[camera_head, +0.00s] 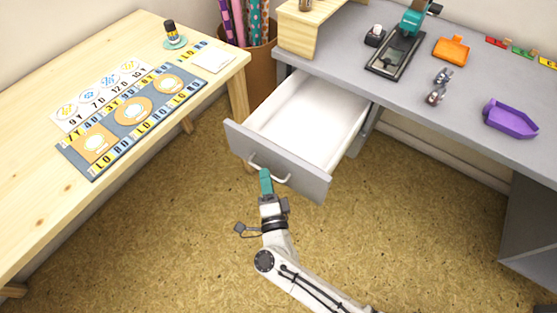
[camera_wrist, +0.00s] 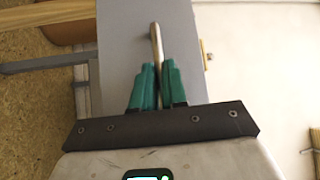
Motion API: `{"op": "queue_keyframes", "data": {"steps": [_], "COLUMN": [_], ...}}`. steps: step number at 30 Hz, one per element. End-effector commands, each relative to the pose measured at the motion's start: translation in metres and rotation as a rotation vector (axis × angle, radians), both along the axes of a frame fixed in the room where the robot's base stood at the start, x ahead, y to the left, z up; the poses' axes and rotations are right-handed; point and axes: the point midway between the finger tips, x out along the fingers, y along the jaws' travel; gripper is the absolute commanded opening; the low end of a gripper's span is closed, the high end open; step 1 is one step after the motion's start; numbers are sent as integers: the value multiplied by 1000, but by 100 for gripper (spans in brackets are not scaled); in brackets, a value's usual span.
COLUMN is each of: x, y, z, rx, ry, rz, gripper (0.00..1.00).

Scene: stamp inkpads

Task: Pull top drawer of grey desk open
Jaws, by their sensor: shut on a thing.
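The top drawer (camera_head: 278,165) of the grey desk (camera_head: 455,105) is pulled well out, and its white, empty inside shows in the head view. A pale bar handle (camera_head: 284,179) is fixed on its grey front. My gripper (camera_head: 265,174) has teal fingers and is at the handle, shut on it. In the wrist view my gripper (camera_wrist: 159,75) has the handle (camera_wrist: 156,42) between its two fingers, in front of the grey drawer front (camera_wrist: 122,50). The fingers hide part of the handle.
A wooden table (camera_head: 222,95) with printed cards stands at the left. A bin of wrapping rolls (camera_head: 240,45) is between table and desk. A teal press (camera_head: 405,35), an orange tray (camera_head: 452,49) and a purple tray (camera_head: 510,117) are on the desk. The floor before the drawer is clear.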

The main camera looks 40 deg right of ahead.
Motion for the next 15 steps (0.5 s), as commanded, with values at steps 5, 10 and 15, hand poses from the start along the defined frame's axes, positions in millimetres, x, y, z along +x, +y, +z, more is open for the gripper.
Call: {"op": "queue_keyframes", "data": {"steps": [5,10,15], "x": [-8,-11,-11], "y": [20,28,29], "z": [-1,-1,-2], "rx": [0,1,1], "ry": [2,3,3], "rz": [0,-1,-1], "gripper": [0,0,0]}}
